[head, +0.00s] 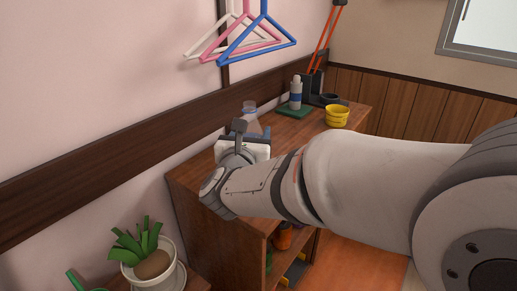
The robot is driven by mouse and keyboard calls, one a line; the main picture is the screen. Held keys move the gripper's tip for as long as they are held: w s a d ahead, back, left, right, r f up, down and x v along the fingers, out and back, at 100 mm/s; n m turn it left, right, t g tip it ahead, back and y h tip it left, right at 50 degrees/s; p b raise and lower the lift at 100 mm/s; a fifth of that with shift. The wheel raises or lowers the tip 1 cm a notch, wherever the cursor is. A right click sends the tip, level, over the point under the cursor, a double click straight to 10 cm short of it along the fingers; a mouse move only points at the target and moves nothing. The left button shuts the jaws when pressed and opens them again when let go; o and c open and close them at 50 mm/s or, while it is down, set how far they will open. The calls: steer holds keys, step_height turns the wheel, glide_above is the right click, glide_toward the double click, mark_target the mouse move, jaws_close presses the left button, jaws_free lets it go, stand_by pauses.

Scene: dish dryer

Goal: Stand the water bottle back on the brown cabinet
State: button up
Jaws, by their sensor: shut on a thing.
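A clear water bottle (250,114) shows its upper part just beyond my gripper (253,135), above the left part of the brown cabinet (304,131). My gripper is shut on the bottle; the fingers and the bottle's lower part are mostly hidden behind the gripper body and wrist. The visible part of the bottle looks about upright. I cannot tell whether its base touches the cabinet top.
A grey bottle with a blue band (296,93) stands on a green mat (294,112) farther back. A yellow bowl (338,117) is near the right end. Hangers (262,42) hang above; a potted plant (150,262) stands lower left. The cabinet top's middle is clear.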

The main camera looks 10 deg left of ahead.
steer(key=shift+s+f, duration=0.1)
steer(key=shift+f, duration=1.7)
steer(key=shift+f+b, duration=0.2)
steer(key=shift+b, duration=0.3)
steer(key=o, duration=1.1)
steer(key=shift+r, duration=0.15)
steer(key=shift+r+p, duration=0.2)
steer(key=shift+p, duration=0.25)
steer(key=shift+s+d+f, duration=0.1)
steer(key=shift+s+d, duration=0.05)
steer(key=shift+s, duration=2.85)
steer(key=shift+s+d+f, duration=0.1)
steer(key=shift+s, duration=2.9)
